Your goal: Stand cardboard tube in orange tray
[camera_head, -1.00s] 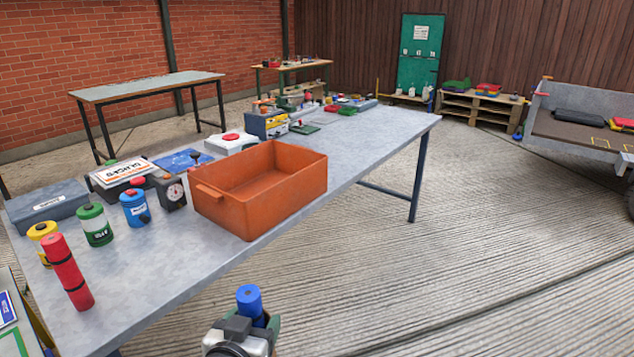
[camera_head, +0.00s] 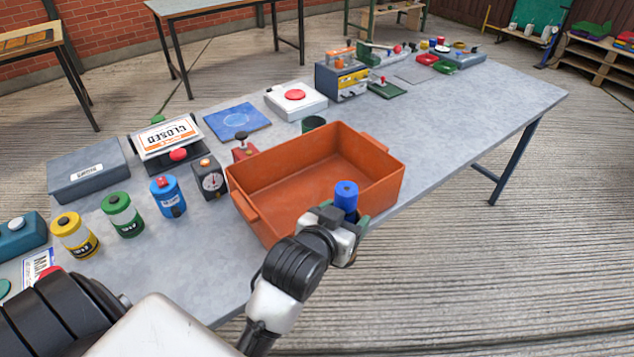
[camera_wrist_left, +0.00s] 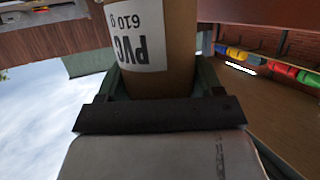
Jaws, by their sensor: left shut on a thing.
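The cardboard tube (camera_wrist_left: 182,45) is brown with a white label reading PVC 610 g and fills the left wrist view between the fingers. In the head view only its blue top end (camera_head: 346,196) shows; the gripper hides the rest. My left gripper (camera_head: 343,222) is shut on the tube and holds it roughly upright. The orange tray (camera_head: 290,222) stands on the grey table, open at the top, and its inside looks empty. The gripper overlaps the tray's near right wall in the picture; I cannot tell its height over the rim. My right gripper is not in view.
Left of the tray on the table (camera_head: 190,265) stand a black timer (camera_head: 210,183), a blue canister (camera_head: 167,197), a green one (camera_head: 122,215) and a yellow one (camera_head: 73,236). A white box with a red button (camera_head: 296,100) stands behind the tray.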

